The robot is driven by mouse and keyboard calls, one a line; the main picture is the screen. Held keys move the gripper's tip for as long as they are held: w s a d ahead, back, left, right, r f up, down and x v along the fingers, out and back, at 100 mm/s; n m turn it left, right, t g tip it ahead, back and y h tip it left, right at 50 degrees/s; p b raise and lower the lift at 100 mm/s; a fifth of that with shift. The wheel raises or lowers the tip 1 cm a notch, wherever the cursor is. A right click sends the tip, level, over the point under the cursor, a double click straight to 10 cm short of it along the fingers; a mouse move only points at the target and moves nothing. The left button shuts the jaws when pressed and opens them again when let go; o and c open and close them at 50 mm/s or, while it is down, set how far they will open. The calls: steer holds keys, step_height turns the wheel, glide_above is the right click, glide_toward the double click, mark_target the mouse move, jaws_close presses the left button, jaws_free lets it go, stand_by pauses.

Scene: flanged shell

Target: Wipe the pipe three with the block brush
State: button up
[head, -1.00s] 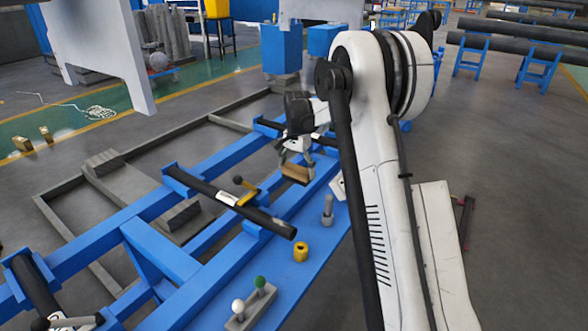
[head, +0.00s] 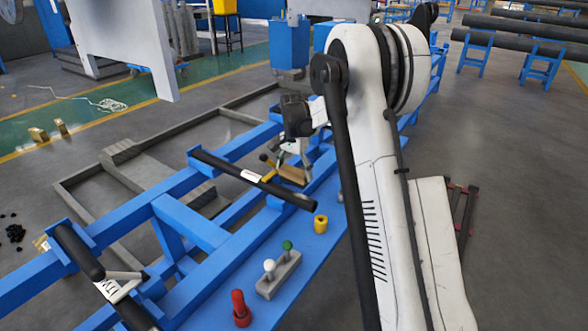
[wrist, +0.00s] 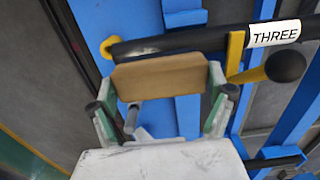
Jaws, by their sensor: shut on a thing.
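My gripper (wrist: 162,82) is shut on the brown block brush (wrist: 160,77), holding it between its two green-and-grey fingers. In the head view the brush (head: 293,175) is just behind the middle of pipe three, partly hidden by my gripper (head: 294,152). Pipe three (head: 222,168) is a dark tube lying across the blue frame, with a white label. In the wrist view its label THREE (wrist: 274,33) is right of the brush, and the pipe (wrist: 200,41) runs just beyond the brush's upper edge. I cannot tell whether they touch.
A yellow clamp (wrist: 235,52) with a black ball knob (wrist: 285,66) is close right of the brush. On the blue bench are a yellow ring (head: 320,224), a grey block with white and green knobs (head: 278,275) and a red object (head: 241,309). Another labelled pipe (head: 78,250) lies lower left.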

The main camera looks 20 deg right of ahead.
mark_target(294, 183)
step_height(294, 183, down, 6)
steer(key=shift+r+b, duration=0.25)
steer(key=shift+b, duration=0.8)
steer(key=shift+s+d+r, duration=0.1)
steer(key=shift+s+d, duration=0.05)
steer(key=shift+s, duration=0.2)
steer(key=shift+c, duration=0.4)
steer(key=shift+s+d+p, duration=0.1)
steer(key=shift+s+d, duration=0.5)
steer(key=shift+s, duration=0.4)
steer(key=shift+s+d+p, duration=0.1)
steer(key=shift+s+d, duration=0.5)
steer(key=shift+s, duration=0.4)
steer(key=shift+s+d+p, duration=0.1)
steer(key=shift+s+d, duration=0.5)
steer(key=shift+s, duration=0.4)
steer(key=shift+w+a, duration=0.65)
steer(key=shift+w, duration=0.45)
steer(key=shift+w+a, duration=0.7)
steer(key=shift+w, duration=0.4)
steer(key=shift+w+a, duration=0.65)
steer(key=shift+w, duration=0.45)
steer(key=shift+r+p, duration=1.7)
steer(key=shift+r, duration=2.45)
